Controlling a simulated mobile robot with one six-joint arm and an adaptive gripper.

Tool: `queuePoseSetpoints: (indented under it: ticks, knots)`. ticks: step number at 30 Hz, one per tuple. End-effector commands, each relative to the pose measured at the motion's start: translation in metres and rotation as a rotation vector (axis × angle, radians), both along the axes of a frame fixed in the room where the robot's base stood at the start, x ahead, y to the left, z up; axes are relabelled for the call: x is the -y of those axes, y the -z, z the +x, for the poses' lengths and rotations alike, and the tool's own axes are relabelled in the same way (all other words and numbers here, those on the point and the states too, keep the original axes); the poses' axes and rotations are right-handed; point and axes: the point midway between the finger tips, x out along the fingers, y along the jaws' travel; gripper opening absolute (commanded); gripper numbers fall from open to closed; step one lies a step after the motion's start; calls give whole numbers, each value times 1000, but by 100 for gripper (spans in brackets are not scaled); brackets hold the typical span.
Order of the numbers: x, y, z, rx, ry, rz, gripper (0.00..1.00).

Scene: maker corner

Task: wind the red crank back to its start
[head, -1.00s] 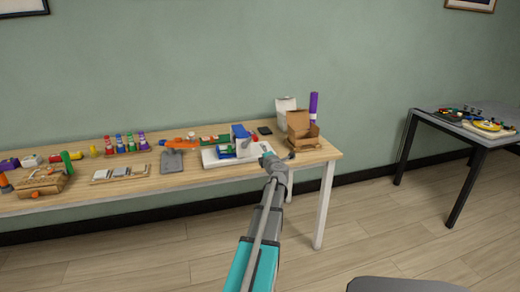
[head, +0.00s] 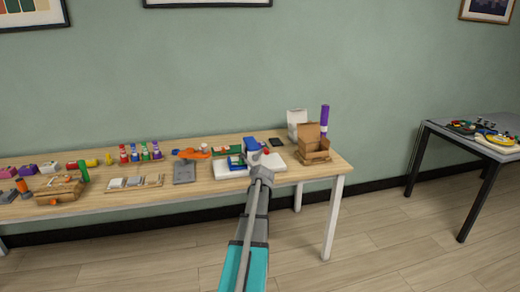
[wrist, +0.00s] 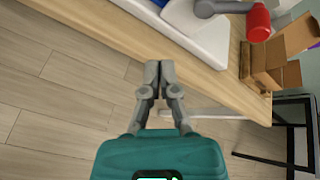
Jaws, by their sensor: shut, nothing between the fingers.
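The crank has a red knob (wrist: 259,22) on a grey arm (wrist: 212,7), at the top right of the wrist view. Its red knob also shows small in the head view (head: 266,151), just beyond my arm's end. The crank sits by a white base (wrist: 205,38) with blue parts on the table. My gripper (wrist: 158,66) is shut and empty. In the wrist view its fingertips point toward the table's front edge, apart from the knob and to its lower left. In the head view my arm partly hides the base and crank.
An open cardboard box (head: 314,152) stands right of the base, near the table's (head: 220,178) right end, with a purple cylinder (head: 324,120) behind it. Coloured bottles, a grey plate (head: 184,172) and other items lie to the left. A second table (head: 468,135) stands at right.

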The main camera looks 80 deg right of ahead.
Motion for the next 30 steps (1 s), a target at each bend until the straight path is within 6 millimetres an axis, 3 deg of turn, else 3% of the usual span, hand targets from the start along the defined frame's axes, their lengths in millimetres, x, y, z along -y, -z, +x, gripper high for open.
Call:
queuePoseSetpoints:
  ticks: [17,30]
  knots:
    - [-5,-14,21,-1364,-578,-270,0]
    - [-5,-57,34,-2380,-1099,-319,0]
